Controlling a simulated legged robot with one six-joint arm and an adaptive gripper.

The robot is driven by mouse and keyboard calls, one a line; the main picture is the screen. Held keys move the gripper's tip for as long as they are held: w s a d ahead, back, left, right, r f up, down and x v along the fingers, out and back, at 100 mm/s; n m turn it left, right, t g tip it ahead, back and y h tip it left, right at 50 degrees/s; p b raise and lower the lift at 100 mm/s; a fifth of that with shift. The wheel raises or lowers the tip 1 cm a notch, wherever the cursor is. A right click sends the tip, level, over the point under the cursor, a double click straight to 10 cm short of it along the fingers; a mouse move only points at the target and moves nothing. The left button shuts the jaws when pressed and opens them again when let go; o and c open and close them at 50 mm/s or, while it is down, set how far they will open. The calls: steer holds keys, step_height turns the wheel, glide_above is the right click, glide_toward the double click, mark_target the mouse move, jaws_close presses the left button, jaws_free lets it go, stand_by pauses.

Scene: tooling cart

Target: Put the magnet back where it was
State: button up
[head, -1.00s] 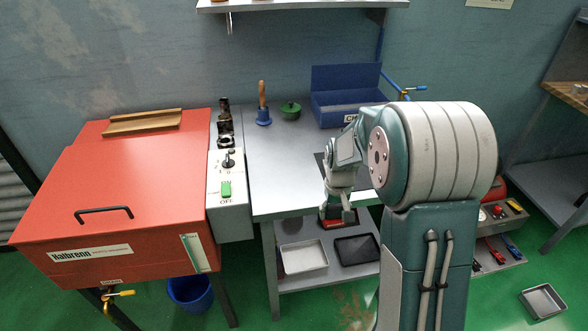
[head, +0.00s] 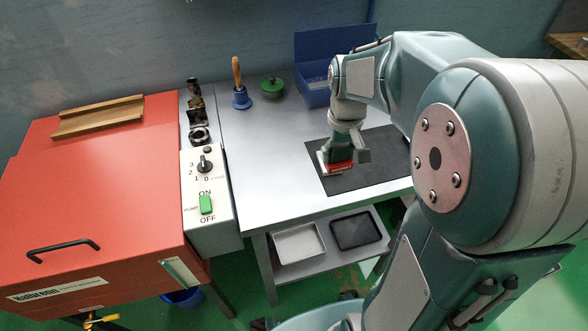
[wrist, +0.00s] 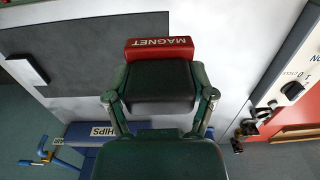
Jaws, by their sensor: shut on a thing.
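My gripper (head: 342,160) is shut on the magnet (head: 340,168), a red block with a pale underside at the left end of the dark mat (head: 385,178) in the head view. In the wrist view the magnet (wrist: 160,48) shows its "MAGNET" lettering upside down, just beyond my gripper's fingers (wrist: 160,80).
The switch panel (head: 208,180) and red machine (head: 80,180) are at left. The tabletop (head: 262,150) left of the mat is clear.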

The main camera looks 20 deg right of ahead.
glide_above(293, 180)
steer(key=s+d, duration=0.3)
step_height(293, 180, down, 3)
steer(key=f, duration=0.1)
steer(key=w+a+f, duration=0.2)
steer(key=shift+f, duration=0.3)
steer(key=shift+w+a+f, duration=0.15)
steer(key=shift+w+f, duration=0.2)
steer(key=shift+f, duration=0.1)
steer(key=f, duration=0.2)
steer(key=a+f, duration=0.1)
steer(key=f, duration=0.1)
steer(key=shift+w, duration=0.25)
steer(key=o, duration=1.2)
steer(key=shift+d, duration=0.1)
